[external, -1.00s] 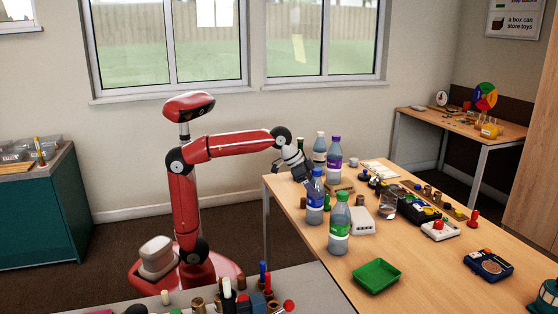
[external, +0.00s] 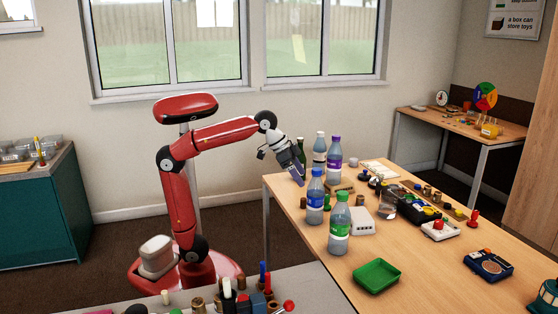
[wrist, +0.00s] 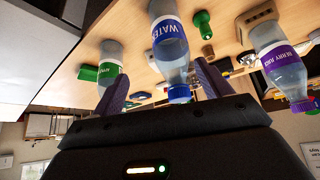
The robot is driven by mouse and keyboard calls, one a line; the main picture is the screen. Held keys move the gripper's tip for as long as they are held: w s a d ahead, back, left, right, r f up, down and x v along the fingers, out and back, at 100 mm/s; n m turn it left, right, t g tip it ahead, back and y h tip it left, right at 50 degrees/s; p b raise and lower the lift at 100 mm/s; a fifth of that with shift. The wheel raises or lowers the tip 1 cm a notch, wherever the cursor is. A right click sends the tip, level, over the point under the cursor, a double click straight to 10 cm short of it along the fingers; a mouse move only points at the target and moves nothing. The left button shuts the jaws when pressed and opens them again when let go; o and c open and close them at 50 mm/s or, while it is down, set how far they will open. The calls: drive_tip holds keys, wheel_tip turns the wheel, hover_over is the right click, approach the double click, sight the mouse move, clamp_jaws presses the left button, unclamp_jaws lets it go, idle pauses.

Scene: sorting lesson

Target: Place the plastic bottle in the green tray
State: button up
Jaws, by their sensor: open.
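Several clear plastic bottles stand upright on the table. The blue-capped bottle (external: 315,200) is nearest my gripper (external: 299,180), with a green-capped bottle (external: 339,230) in front. A purple-capped bottle (external: 334,160) and a white-capped bottle (external: 319,152) stand behind. The green tray (external: 376,276) looks empty, nearer the camera. My gripper is open and tilted down, just left of the blue-capped bottle and above it. In the wrist view the blue-capped bottle (wrist: 168,45) shows between the open fingers, with the green-labelled bottle (wrist: 110,68) left and the purple-capped one (wrist: 280,60) right. Contact cannot be told.
A dark green bottle (external: 292,148) shows behind my gripper. A white box (external: 362,221), a dark toolbox-like case (external: 415,210) and several small objects crowd the table's middle. A blue radio-like box (external: 488,265) lies right of the tray. Bare tabletop surrounds the tray.

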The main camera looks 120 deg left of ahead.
drive_tip(key=s+d+f+m, duration=0.1)
drive_tip(key=s+d+f, duration=0.2)
drive_tip(key=d+f, duration=0.2)
drive_tip(key=s+d+f+m+h, duration=0.1)
drive_tip(key=s+d+f, duration=0.2)
drive_tip(key=d+f, duration=0.2)
drive_tip(key=shift+s+d+f, duration=0.2)
drive_tip(key=shift+d+f, duration=0.05)
drive_tip(key=shift+d, duration=0.1)
drive_tip(key=shift+o, duration=0.4)
drive_tip(key=s+d+f+m, duration=0.1)
drive_tip(key=s+d+f, duration=0.1)
drive_tip(key=s+f, duration=0.2)
drive_tip(key=s+d+f+m+h, duration=0.1)
drive_tip(key=s+d+f, duration=0.2)
drive_tip(key=f, duration=0.6)
drive_tip(key=shift+s+d, duration=0.3)
drive_tip(key=shift+s, duration=0.3)
drive_tip(key=shift+w, duration=0.1)
